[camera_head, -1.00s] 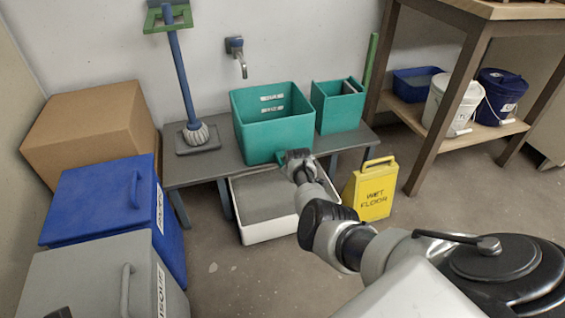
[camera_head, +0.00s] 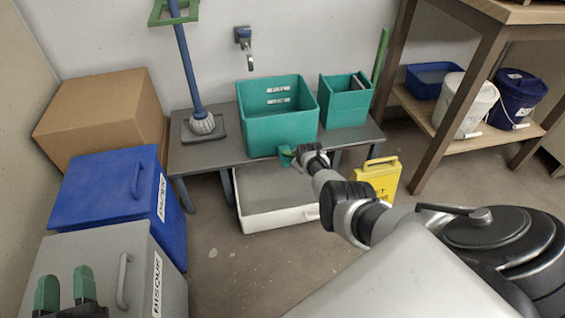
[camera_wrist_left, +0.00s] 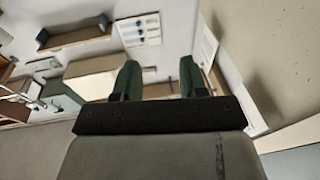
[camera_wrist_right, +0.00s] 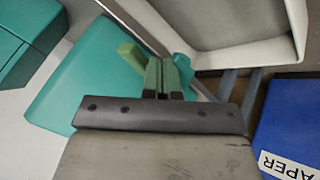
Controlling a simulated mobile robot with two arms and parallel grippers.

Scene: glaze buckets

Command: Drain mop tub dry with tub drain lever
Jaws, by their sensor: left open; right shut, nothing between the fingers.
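The mop tub is a teal open bin (camera_head: 282,132) on a grey bench; I cannot tell its water level. A small green piece, apparently the drain lever (camera_head: 285,157), shows low at its front, and a light green lever-like piece (camera_wrist_right: 131,54) shows in the right wrist view. My right gripper (camera_head: 297,154) is shut and empty at the tub's lower front, close beside this piece; whether they touch is unclear. It also shows in the right wrist view (camera_wrist_right: 166,70). My left gripper (camera_head: 65,287) is open and empty over the grey bin, far from the tub.
A white-rimmed basin (camera_head: 284,219) lies on the floor below the tub. A smaller teal bin (camera_head: 343,108) stands beside it, a mop (camera_head: 201,123) to its left. A yellow sign (camera_head: 379,180) stands right. Blue (camera_head: 100,197) and grey (camera_head: 85,262) bins fill the left.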

